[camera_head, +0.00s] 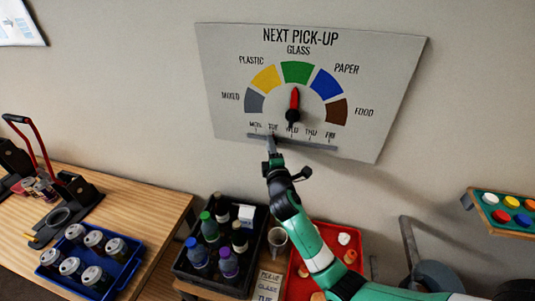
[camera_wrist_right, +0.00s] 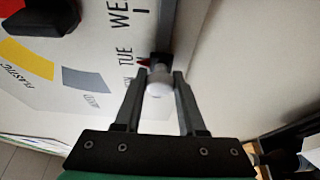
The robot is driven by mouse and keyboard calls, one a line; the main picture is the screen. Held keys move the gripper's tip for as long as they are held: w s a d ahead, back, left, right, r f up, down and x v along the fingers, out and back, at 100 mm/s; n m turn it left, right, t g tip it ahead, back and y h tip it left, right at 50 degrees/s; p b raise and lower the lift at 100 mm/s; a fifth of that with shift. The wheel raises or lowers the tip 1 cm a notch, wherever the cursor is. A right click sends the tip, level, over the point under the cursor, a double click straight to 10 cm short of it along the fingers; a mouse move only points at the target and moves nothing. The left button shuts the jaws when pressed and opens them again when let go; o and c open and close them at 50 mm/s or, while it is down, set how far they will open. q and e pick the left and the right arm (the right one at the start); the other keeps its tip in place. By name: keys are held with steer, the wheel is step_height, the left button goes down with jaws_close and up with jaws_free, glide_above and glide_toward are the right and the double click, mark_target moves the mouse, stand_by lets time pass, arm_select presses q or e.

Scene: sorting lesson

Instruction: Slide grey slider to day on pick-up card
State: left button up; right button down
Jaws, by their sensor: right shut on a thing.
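The pick-up card (camera_head: 225,65), headed NEXT PICK-UP, is fixed to the wall in the head view. A dark rail (camera_head: 315,145) runs along its lower edge under the day labels MON to FRI. The grey slider (camera_wrist_right: 159,84) has a pale round knob and sits at TUE on the rail in the right wrist view. My right gripper (camera_head: 271,150) is shut on this knob, with one finger on each side (camera_wrist_right: 161,78). In the head view the gripper mostly hides the slider. The dial's red pointer (camera_head: 294,98) points up to green GLASS. My left gripper is not in view.
Below the card stand a black crate of bottles (camera_head: 183,267) and a red tray (camera_head: 355,238). A small sign (camera_head: 266,284) reads MIXED, GLASS, TUE. A green button panel (camera_head: 490,215) is at right.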

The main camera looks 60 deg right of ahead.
steer(key=shift+w, duration=0.15)
steer(key=c, duration=0.5)
jaws_free()
steer(key=v, duration=1.1)
steer(key=shift+s+a+p, duration=0.25)
steer(key=shift+a+p, duration=0.05)
steer(key=shift+p, duration=0.05)
